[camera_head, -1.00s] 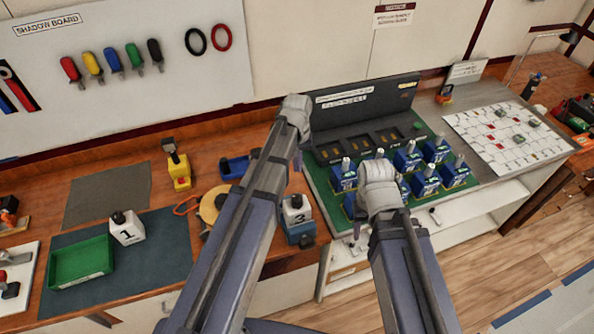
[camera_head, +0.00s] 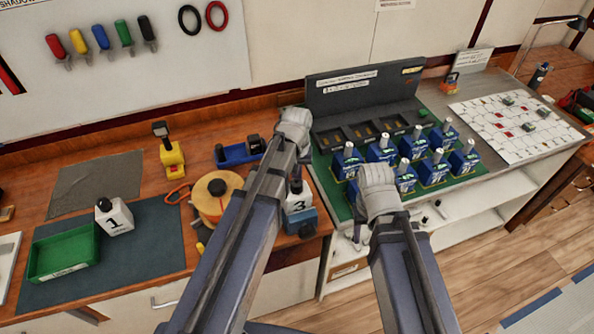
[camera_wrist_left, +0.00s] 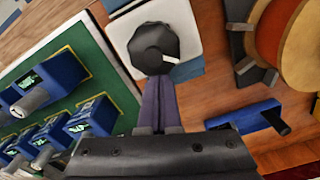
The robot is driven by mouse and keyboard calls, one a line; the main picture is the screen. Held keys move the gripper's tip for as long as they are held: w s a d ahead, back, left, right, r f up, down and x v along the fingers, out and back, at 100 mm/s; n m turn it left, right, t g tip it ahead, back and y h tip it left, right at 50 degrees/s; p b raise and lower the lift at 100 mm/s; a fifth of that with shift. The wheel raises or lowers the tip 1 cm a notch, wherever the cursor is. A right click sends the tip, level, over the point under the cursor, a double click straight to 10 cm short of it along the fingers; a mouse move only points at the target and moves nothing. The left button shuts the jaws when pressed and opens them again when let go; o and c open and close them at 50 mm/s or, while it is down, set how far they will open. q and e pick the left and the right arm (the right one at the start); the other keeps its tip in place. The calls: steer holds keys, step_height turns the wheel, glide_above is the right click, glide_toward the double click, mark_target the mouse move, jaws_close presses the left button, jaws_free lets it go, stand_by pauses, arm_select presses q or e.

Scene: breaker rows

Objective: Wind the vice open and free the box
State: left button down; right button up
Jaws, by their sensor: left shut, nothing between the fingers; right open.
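A blue block with a dark knob (camera_head: 302,222) sits at the bench's right front edge beside a white box marked 3 (camera_head: 299,199). A blue bar-like thing with a black part (camera_head: 238,154) lies behind; I cannot tell for sure which is the vice. It also shows in the left wrist view (camera_wrist_left: 243,127). My left gripper (camera_wrist_left: 158,92) is shut and empty, its tips by a black round knob (camera_wrist_left: 153,47) on a white thing; I cannot tell if they touch. My right gripper (camera_head: 377,190) is open over the breaker board's front edge.
Several blue breakers (camera_head: 464,162) stand on the green board (camera_head: 330,186) at right. An orange-topped reel (camera_head: 216,187), a yellow tool (camera_head: 172,155), a white box marked 1 (camera_head: 115,216) and a green tray (camera_head: 64,254) are at left. The grey mat (camera_head: 98,182) is clear.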

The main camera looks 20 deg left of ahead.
arm_select(q)
steer(key=shift+s+d, duration=0.2)
steer(key=shift+s, duration=0.6)
steer(key=shift+w, duration=0.2)
steer(key=shift+w, duration=0.25)
steer(key=w+a+r+p, duration=0.1)
steer(key=w+r+p, duration=0.2)
steer(key=r+p, duration=0.7)
steer(key=shift+w, duration=0.2)
steer(key=shift+a+f, duration=0.1)
steer(key=shift+f, duration=0.05)
